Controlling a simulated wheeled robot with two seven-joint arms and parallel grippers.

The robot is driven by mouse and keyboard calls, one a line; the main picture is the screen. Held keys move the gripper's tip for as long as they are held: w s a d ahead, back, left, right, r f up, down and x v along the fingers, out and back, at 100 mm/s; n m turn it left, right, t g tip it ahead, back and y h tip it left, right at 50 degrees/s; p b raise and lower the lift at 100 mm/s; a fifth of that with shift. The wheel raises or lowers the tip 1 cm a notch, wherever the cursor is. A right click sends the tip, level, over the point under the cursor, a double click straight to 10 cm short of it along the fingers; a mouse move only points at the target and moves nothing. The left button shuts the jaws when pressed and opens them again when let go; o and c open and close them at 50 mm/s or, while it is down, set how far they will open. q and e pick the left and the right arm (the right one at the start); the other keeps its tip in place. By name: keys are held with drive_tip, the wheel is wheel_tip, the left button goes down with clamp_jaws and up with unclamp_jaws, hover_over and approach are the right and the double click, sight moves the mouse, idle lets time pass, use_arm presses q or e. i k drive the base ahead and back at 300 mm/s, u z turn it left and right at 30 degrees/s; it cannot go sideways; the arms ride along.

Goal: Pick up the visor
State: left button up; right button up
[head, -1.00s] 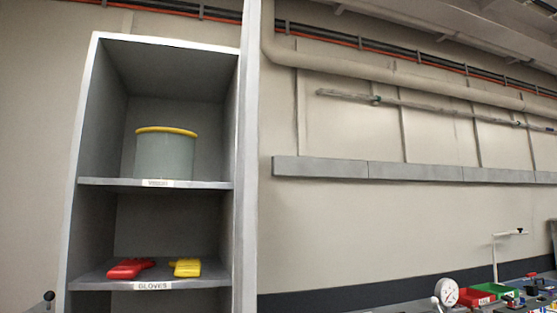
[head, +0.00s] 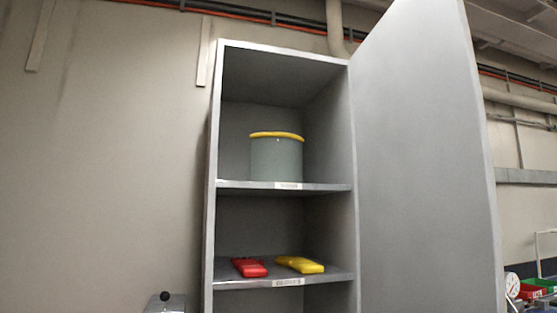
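The visor (head: 276,158), a grey-green curved shield with a yellow band along its top, stands upright on the upper shelf (head: 235,186) of an open grey cabinet. A label, too blurred to read, is on the shelf edge below it. Nothing covers the visor from the front. Neither of my grippers shows in the head view.
The cabinet door (head: 425,160) stands open on the right. A red glove (head: 250,267) and a yellow glove (head: 300,264) lie on the lower shelf (head: 235,284). A black-knobbed object (head: 165,303) is at the lower left. A gauge (head: 512,285) and bins are at the lower right.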

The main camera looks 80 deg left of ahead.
sight(276, 157)
drive_tip(key=u, duration=1.4)
